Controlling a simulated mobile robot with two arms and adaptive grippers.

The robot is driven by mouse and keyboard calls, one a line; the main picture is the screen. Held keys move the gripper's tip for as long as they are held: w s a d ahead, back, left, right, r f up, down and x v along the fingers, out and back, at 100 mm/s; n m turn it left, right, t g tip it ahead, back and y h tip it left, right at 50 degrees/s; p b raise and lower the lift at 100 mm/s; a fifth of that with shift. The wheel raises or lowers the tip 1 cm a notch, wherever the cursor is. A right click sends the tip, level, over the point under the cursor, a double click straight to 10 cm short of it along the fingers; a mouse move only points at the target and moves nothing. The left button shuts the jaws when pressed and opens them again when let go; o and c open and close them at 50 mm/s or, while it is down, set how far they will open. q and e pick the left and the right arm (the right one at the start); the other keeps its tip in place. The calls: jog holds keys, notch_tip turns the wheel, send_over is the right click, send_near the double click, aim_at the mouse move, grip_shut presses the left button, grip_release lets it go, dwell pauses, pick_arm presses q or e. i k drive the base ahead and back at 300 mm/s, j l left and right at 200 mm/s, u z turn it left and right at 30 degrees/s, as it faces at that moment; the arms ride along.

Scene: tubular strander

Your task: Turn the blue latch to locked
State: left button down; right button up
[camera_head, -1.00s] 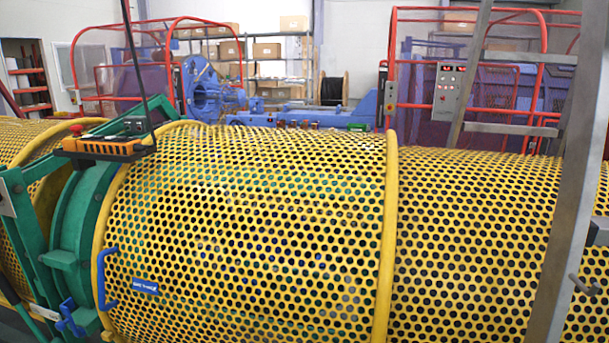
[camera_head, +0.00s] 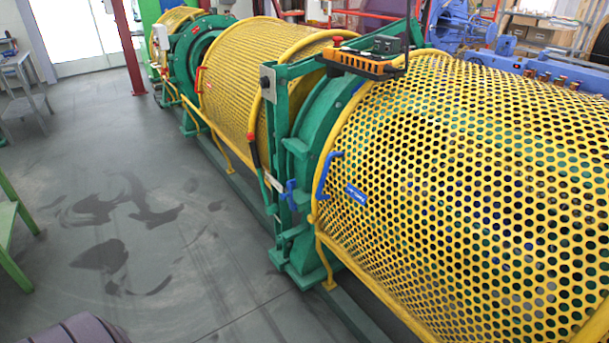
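The blue latch (camera_head: 290,187) is a small blue piece low on the green frame at the left end of the near yellow perforated guard (camera_head: 470,180). A blue handle (camera_head: 326,174) is on the guard's end rim just to its right, with a small blue label (camera_head: 356,194) beside that. The latch is too small here to tell its exact position. Neither of my grippers is in view.
A green frame (camera_head: 275,110) stands between the near guard and a second yellow guard (camera_head: 255,75). An orange control box (camera_head: 365,63) sits on top. Grey floor (camera_head: 130,200) is open to the left. A green stand (camera_head: 12,220) is at the left edge.

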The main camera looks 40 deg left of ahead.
aim_at(287, 198)
jog(key=u, duration=1.25)
